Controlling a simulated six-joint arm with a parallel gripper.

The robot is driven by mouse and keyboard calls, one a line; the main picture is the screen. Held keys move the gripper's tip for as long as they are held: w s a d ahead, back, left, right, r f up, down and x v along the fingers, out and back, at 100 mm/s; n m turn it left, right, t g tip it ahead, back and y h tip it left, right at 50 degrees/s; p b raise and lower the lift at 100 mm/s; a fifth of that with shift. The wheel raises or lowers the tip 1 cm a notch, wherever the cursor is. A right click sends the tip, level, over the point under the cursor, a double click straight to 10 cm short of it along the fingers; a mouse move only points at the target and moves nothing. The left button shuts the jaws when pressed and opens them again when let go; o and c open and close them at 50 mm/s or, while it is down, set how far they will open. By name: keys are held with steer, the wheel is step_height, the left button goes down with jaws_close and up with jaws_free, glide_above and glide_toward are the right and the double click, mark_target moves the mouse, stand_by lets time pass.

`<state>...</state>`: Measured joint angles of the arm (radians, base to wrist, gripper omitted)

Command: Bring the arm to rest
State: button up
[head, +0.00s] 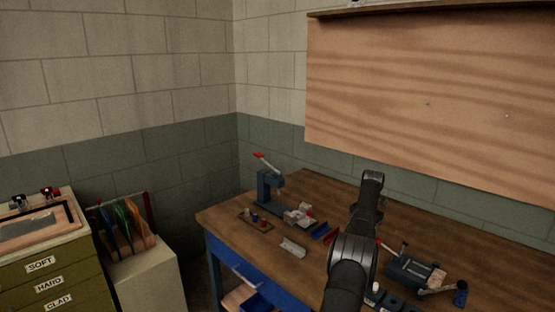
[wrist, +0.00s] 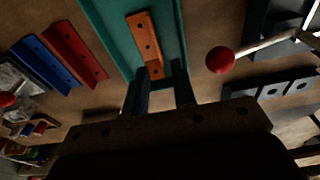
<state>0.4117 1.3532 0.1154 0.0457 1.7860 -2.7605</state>
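My black arm (head: 352,255) reaches over the wooden workbench (head: 420,215) in the head view; my gripper's fingers cannot be made out there. In the wrist view my gripper (wrist: 161,78) has its two dark fingers apart, with a clear gap between them. An orange strip with holes (wrist: 146,35) lies in a teal tray (wrist: 101,20) just beyond the fingertips. Its near end shows between the tips, and nothing is seen clamped. How high the fingertips are above it I cannot tell.
Blue (wrist: 45,62) and red (wrist: 75,52) strips lie left of the tray. A red-knobbed lever (wrist: 220,60) stands close on the right. A blue press (head: 268,190) stands at the bench's left; a vise-like tool (head: 410,270) sits right of my arm. The bench's back right is clear.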

steer(key=shift+r, duration=0.5)
steer(key=shift+m, duration=0.4)
